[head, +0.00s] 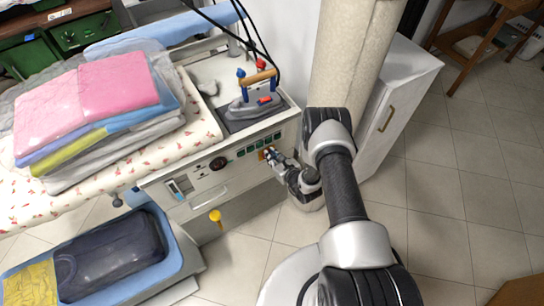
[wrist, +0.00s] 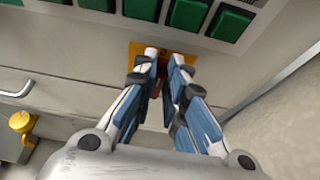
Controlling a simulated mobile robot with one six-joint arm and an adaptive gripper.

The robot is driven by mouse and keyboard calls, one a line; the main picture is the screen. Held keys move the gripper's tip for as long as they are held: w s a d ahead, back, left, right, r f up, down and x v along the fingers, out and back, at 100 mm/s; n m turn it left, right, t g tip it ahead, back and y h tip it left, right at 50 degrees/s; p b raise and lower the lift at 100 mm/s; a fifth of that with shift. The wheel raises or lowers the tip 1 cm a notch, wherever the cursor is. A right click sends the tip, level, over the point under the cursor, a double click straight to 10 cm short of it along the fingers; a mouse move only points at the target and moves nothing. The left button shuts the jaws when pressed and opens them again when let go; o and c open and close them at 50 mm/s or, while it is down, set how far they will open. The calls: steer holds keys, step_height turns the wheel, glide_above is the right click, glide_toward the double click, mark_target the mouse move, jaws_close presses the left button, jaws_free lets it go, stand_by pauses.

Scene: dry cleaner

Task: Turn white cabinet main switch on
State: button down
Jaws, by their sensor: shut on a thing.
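The white cabinet (head: 160,205) is the ironing station's panel, with a row of green buttons (head: 258,143) along its front. The buttons also show large at the top of the wrist view (wrist: 187,15). The main switch sits on a yellow plate (wrist: 136,47). A small reddish part of the switch (wrist: 157,86) shows between my fingers; the rest is hidden. My gripper (head: 270,155) is at the panel's right end, and in the wrist view (wrist: 166,58) its fingers are closed around the switch. The switch's position cannot be read.
An iron (head: 255,98) stands on the cabinet top. Folded clothes (head: 95,110) lie on the board at left. A yellow knob (head: 215,215) projects below the panel. A beige column (head: 352,60) and a white cupboard (head: 395,110) stand close at right.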

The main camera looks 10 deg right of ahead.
steer(key=shift+d+f, duration=0.1)
steer(key=shift+w+d+f+m+t+y+b, duration=0.15)
steer(key=shift+d+f+m+y+b, duration=0.35)
steer(key=shift+m+y+b, duration=1.2)
steer(key=shift+w+d+f+m+t+y+b, duration=0.15)
steer(key=shift+d+f+m+y+b, duration=0.5)
steer(key=shift+m, duration=2.1)
steer(key=shift+w+d+f+m+y+b, duration=0.3)
steer(key=shift+m+y+b, duration=0.5)
steer(key=shift+m+y, duration=1.05)
steer(key=shift+s+m+h, duration=0.1)
steer(key=shift+m+h, duration=0.4)
steer(key=shift+m, duration=0.1)
steer(key=c, duration=1.6)
jaws_free()
steer(key=shift+c, duration=0.2)
